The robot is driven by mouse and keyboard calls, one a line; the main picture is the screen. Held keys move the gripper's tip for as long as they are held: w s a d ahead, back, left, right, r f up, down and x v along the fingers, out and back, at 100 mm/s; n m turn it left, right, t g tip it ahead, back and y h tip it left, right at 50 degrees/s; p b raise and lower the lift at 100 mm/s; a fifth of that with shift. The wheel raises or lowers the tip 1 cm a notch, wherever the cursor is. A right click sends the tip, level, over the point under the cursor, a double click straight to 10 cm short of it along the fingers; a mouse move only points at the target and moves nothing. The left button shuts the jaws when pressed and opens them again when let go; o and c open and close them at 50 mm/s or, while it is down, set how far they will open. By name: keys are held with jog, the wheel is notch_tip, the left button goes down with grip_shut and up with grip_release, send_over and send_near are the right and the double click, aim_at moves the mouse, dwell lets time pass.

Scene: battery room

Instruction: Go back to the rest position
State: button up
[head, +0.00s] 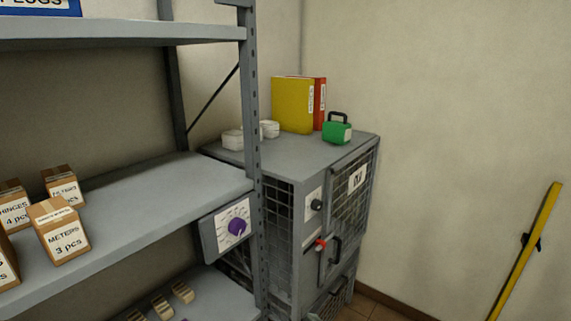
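My gripper does not show in the head view, and no part of my arm can be made out for sure. The rest position is not marked by anything in view. A grey shelf rack (160,197) fills the left side. A grey mesh cabinet (295,155) stands beside it in the middle, against the wall. Its door with a dark handle (336,247) looks shut.
Cardboard boxes (60,233) stand on the middle shelf. A dial panel (231,229) with a purple knob hangs at the rack's edge. Yellow and red binders (293,106) and a green case (337,132) stand on the cabinet. A yellow bar (527,250) leans at right.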

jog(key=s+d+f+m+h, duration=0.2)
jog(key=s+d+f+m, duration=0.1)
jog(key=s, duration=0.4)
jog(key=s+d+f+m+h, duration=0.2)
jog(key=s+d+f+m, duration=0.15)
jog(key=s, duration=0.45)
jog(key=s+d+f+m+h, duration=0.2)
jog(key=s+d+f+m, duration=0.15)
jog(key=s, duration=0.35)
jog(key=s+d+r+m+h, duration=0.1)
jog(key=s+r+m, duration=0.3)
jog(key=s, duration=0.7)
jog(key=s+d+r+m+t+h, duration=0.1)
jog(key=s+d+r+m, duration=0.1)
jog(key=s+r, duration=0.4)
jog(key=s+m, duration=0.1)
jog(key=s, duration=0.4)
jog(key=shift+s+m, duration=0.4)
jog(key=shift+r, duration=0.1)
